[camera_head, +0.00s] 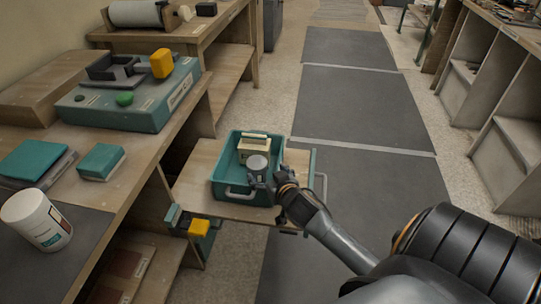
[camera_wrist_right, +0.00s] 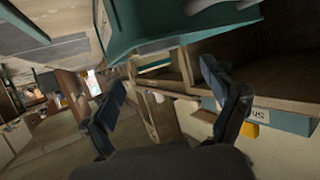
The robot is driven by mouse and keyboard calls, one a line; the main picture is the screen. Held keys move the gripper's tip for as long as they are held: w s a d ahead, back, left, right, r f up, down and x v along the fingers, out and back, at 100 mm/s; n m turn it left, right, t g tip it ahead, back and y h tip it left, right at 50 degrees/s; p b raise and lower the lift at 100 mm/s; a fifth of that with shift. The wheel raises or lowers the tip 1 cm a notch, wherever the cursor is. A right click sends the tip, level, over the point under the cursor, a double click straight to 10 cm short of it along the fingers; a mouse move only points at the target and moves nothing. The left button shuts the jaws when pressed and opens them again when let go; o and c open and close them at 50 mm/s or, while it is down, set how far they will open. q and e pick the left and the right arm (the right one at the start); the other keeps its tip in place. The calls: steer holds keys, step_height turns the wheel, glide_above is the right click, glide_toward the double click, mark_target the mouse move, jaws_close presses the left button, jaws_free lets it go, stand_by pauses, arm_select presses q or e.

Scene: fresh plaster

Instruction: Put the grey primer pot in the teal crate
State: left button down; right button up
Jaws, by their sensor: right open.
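The teal crate (camera_head: 221,172) stands on a low wooden surface beside the bench, and its teal wall fills the top of the right wrist view (camera_wrist_right: 140,25). The grey primer pot (camera_head: 258,164) appears upright inside the crate, towards its front right, close to a cream box (camera_head: 254,147). Its lower part is partly hidden by my right gripper (camera_head: 264,184). That gripper is open at the crate's front right side. In the right wrist view its two fingers (camera_wrist_right: 165,105) are apart with nothing held between them. My left gripper is not in view.
A white tub (camera_head: 38,222) and teal boxes (camera_head: 101,161) stand on the left bench (camera_head: 140,150). A teal case with a yellow block (camera_head: 162,63) sits further back. A yellow block (camera_head: 198,228) shows below the crate's front left. The floor with dark mats (camera_head: 362,105) is clear.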

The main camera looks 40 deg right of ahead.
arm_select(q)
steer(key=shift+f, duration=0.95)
arm_select(e)
steer(key=s+a+f+n+g+y, duration=0.2)
steer(key=s+a+f+g, duration=0.3)
steer(key=s+a+f, duration=0.3)
steer(key=s+a+f+n+g+y, duration=0.2)
steer(key=s+a+f+g, duration=0.3)
steer(key=s, duration=1.1)
steer(key=a+f+n, duration=0.1)
steer(key=a+f, duration=0.2)
steer(key=a, duration=0.2)
steer(key=shift+f, duration=0.4)
